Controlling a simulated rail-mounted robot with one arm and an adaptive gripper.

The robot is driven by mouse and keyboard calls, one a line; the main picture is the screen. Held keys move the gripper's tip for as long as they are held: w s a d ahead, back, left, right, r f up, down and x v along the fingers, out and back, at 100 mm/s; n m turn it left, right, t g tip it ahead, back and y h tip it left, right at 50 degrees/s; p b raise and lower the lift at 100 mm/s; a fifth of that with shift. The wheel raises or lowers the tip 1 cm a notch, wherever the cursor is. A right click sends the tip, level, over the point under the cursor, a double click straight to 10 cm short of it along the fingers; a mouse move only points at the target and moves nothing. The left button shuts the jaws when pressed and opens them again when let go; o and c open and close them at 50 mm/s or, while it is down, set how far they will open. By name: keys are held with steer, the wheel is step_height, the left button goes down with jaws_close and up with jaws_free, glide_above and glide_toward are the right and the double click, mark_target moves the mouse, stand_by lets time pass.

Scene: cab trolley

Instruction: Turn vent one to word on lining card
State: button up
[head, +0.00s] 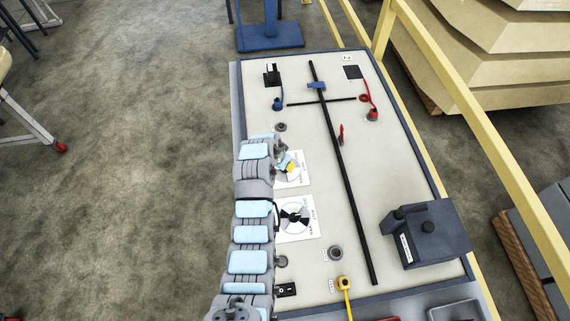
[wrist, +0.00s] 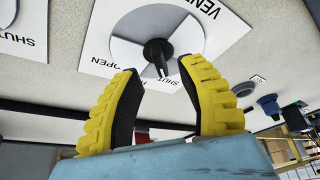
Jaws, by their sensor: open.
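Two vents on white cards sit on the left of the trolley top in the head view: an upper vent (head: 303,180), partly covered by my arm, and a lower vent (head: 296,217) with a black and white disc. My gripper (head: 290,167) is over the upper one. In the wrist view my gripper (wrist: 160,76) is open, its yellow-backed fingers either side of a dark vent knob (wrist: 157,53), contact unclear. That vent's card (wrist: 225,28) shows OPEN, SHUT and a cut-off VEN; its number is out of view. I cannot identify a readable lining card.
A long black bar (head: 345,180) runs down the trolley top (head: 385,160). A dark box (head: 428,232) with a white label stands at lower right. Red (head: 371,112) and blue (head: 278,103) fittings are towards the far end. A yellow railing (head: 480,140) runs along the right.

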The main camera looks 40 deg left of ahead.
steer(key=v, duration=0.8)
steer(key=shift+r, duration=0.3)
steer(key=shift+s, duration=0.1)
